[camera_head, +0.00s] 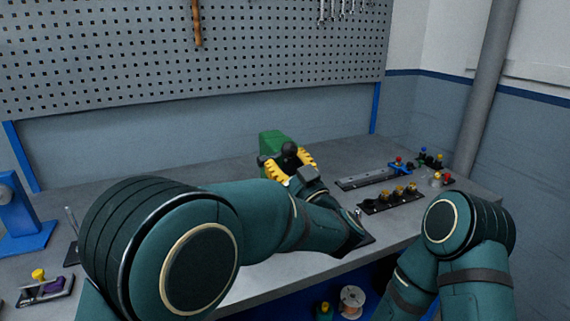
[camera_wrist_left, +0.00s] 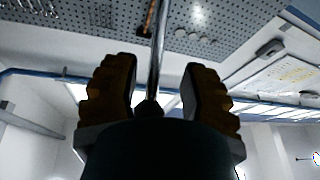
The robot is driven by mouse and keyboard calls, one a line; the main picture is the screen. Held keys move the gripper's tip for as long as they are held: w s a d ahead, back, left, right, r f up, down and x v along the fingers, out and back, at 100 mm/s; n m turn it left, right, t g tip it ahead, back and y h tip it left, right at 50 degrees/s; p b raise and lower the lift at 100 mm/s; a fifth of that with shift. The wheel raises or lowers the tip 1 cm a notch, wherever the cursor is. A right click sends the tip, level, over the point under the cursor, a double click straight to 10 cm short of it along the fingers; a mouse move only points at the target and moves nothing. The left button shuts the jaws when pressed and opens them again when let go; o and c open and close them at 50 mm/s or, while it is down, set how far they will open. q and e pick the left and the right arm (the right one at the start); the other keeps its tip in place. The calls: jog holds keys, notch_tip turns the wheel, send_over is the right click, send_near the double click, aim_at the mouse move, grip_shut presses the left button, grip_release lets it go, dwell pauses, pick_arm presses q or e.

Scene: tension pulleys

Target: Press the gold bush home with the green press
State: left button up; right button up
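The green press (camera_head: 271,144) stands on the bench beyond my left arm, which hides its lower part. A black ball knob (camera_head: 290,148) shows in front of it. My left gripper (camera_head: 290,166) has its yellow fingers apart, one on each side near the knob. In the left wrist view a thin metal rod (camera_wrist_left: 160,45) passes between the open fingers (camera_wrist_left: 159,85), with a visible gap on both sides. I cannot make out the gold bush in the press; my arm covers that area. My right gripper is out of view.
A black rack with several gold-topped pieces (camera_head: 388,201) lies right of my left forearm. A grey rail (camera_head: 365,180) lies behind it. A blue stand (camera_head: 22,222) and a small holder with a yellow knob (camera_head: 40,288) are at the left. The pegboard (camera_head: 180,60) stands behind.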

pick_arm(q)
jog(key=shift+w+a, duration=0.15)
jog(key=shift+w, duration=0.25)
jog(key=v, duration=0.7)
jog(key=shift+s+f, duration=0.15)
jog(key=shift+s, duration=0.1)
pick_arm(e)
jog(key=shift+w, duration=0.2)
